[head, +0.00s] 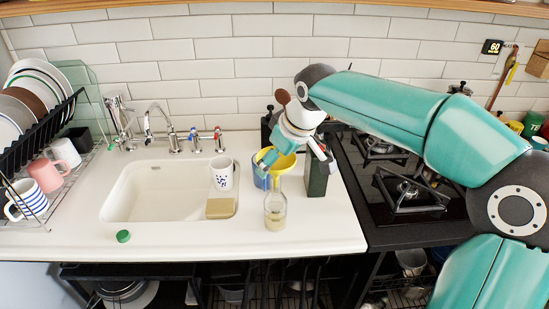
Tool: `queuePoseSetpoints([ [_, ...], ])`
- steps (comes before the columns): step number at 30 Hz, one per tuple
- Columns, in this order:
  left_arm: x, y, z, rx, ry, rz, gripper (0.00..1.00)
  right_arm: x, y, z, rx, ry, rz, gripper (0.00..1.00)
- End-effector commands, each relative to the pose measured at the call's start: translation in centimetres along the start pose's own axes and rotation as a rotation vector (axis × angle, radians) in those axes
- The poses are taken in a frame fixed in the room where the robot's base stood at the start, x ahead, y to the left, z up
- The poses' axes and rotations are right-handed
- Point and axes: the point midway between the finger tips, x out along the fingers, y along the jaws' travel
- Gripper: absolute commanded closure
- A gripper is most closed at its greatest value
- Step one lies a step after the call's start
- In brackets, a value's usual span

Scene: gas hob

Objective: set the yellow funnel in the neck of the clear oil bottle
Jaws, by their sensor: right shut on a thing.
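The bottle stands upright on the white counter with a little pale yellowish content low inside. My left gripper is not in view.
A dark green tin (318,175) stands close to the right of the bottle, and a blue item (260,178) close behind left. A green cap (123,236) lies on the clear front counter. The black hob (400,215) is at right.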

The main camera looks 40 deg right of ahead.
Motion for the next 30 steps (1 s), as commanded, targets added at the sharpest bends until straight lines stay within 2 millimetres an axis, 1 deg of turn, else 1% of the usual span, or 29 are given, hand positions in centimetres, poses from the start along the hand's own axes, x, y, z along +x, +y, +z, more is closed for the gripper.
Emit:
queuePoseSetpoints([
  [10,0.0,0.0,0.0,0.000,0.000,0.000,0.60,0.0,0.0,0.0,0.000,0.000,0.000,0.35],
  [11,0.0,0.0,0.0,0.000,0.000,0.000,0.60,0.0,0.0,0.0,0.000,0.000,0.000,0.09],
  [12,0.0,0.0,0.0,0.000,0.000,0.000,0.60,0.0,0.0,0.0,0.000,0.000,0.000,0.03],
  [13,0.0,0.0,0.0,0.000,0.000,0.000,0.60,0.0,0.0,0.0,0.000,0.000,0.000,0.00],
  [22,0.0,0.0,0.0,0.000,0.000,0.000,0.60,0.0,0.0,0.0,0.000,0.000,0.000,0.00],
  [24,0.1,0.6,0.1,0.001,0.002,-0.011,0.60,-0.1,0.0,0.0,0.000,0.001,0.000,0.00],
  [26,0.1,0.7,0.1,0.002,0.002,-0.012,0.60,-0.4,0.0,-0.1,-0.001,0.002,0.001,0.00],
  [30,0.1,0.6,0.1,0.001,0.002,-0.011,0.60,-2.0,0.0,-0.1,-0.001,0.005,0.001,0.00],
])
